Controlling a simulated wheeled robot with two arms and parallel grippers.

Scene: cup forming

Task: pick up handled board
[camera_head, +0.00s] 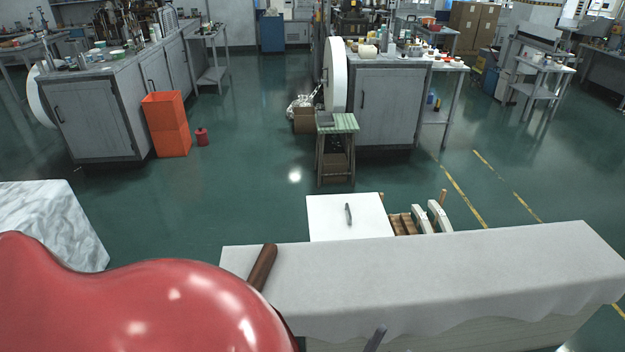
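A white rectangular board (325,221) with a small dark grey handle (348,214) on its face is just beyond the back edge of the cloth-covered table. The table edge hides its lower side, so I cannot tell what it rests on. Nothing touches its handle.
The pale table (450,270) spans the lower right, with a brown wooden handle (263,266) at its left end. A wooden rack (402,223) with white curved pieces stands right of the board. A glossy red shape blocks the lower left.

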